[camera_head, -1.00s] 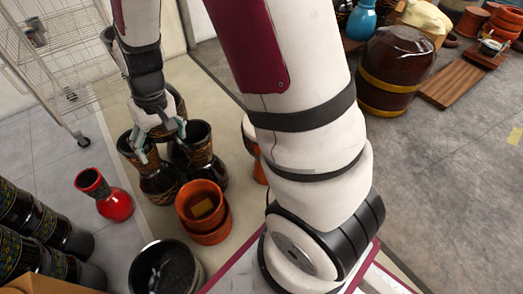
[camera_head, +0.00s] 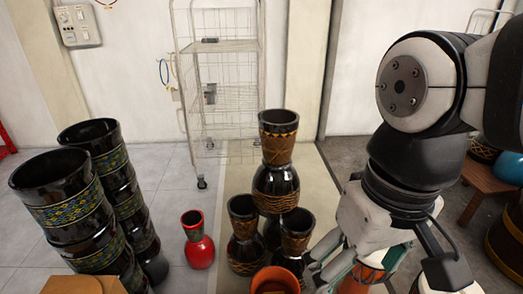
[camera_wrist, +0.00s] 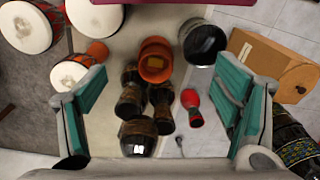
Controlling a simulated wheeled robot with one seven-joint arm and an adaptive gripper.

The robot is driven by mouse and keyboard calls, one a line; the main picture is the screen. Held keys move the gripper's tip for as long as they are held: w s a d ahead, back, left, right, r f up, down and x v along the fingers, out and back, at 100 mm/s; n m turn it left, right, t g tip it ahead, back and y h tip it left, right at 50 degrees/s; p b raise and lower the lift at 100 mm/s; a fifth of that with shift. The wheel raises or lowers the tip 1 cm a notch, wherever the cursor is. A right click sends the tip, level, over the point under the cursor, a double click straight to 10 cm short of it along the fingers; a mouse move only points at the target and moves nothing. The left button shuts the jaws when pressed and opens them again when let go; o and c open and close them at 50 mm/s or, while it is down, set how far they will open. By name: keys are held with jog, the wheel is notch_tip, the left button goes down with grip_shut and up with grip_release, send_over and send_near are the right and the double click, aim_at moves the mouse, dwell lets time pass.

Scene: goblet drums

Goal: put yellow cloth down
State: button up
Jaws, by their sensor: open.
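My gripper (camera_wrist: 162,72) is wide open in the wrist view, its two teal-padded fingers far apart with nothing between them. In the head view my gripper (camera_head: 338,268) is at the lower right, partly cut off. Below it in the wrist view stands an orange pot (camera_wrist: 142,72). A small yellowish patch (camera_wrist: 154,62) shows inside the pot and may be the yellow cloth; it is too small to be sure. The orange pot also shows at the bottom edge of the head view (camera_head: 272,275), its inside not clearly visible.
Dark goblet drums (camera_head: 276,185) stand beside the orange pot. A red vase (camera_head: 199,250) and tall black drums (camera_head: 66,195) are to the left. A wire rack (camera_head: 222,95) stands behind. A cardboard box (camera_wrist: 255,55) and white-topped drums (camera_wrist: 28,28) flank the wrist view.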

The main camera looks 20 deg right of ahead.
jog(key=s, duration=0.4)
jog(key=shift+d+r, duration=0.1)
jog(key=shift+d, duration=0.2)
notch_tip(320, 180, up, 30)
jog(key=t+p, duration=0.3)
jog(key=p, duration=2.5)
jog(key=shift+d+t, duration=0.25)
jog(key=shift+t, duration=0.15)
